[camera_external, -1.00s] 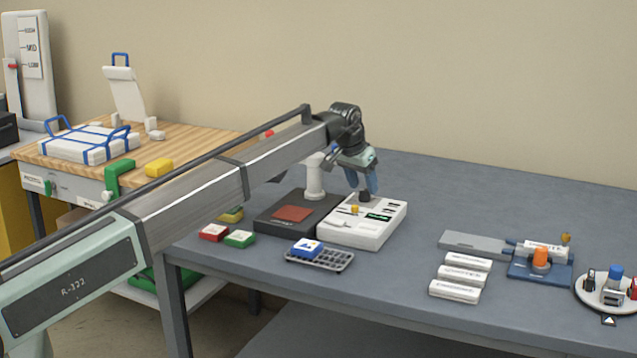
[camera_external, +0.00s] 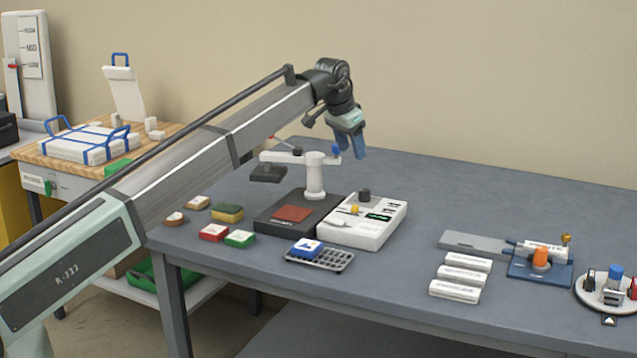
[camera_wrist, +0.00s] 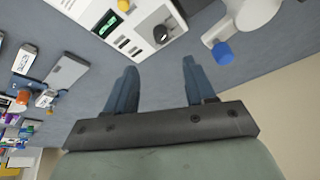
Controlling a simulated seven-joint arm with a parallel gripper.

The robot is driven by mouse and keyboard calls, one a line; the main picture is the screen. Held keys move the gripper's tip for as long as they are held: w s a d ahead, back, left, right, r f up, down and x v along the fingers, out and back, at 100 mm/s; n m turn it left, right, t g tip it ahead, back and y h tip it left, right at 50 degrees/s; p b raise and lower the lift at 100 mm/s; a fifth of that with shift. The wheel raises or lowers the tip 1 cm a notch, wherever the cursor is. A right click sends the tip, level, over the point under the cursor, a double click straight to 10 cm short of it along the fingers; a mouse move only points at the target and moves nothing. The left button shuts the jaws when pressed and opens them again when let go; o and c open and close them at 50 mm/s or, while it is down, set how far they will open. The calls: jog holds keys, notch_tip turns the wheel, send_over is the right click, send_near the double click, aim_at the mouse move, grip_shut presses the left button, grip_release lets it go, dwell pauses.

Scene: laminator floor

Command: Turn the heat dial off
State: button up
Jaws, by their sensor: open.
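The white control box (camera_external: 372,232) sits on the grey table, with a dark round dial (camera_external: 364,195) near its back edge, a small green display and a yellow knob (camera_external: 354,209). I take the dark knob to be the heat dial; its marking is too small to read. The dial also shows in the wrist view (camera_wrist: 162,34), at the top, with a light pointer mark. My gripper (camera_external: 354,152) is open and empty, above and behind the box, apart from the dial. In the wrist view its blue fingers (camera_wrist: 156,68) are spread with only table between them.
Beside the box stands a black press base with a white post (camera_external: 315,180) and swing arm carrying a dark plate (camera_external: 268,173); its blue knob (camera_external: 336,149) is close to my gripper. Coloured blocks, a stamp tray (camera_external: 328,260), white packs (camera_external: 455,292) and a blue fixture (camera_external: 540,268) lie around.

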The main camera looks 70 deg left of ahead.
jog(key=s+d+f+m+g+h, duration=0.1)
jog(key=s+d+f+m, duration=0.1)
jog(key=s+d+m, duration=0.4)
jog(key=s+d+f+m+g+h, duration=0.1)
jog(key=s+d+m+g, duration=0.1)
jog(key=s+d+m, duration=0.4)
jog(key=shift+s+d+f+m+g, duration=0.35)
jog(key=shift+s+d, duration=0.5)
jog(key=shift+s, duration=1)
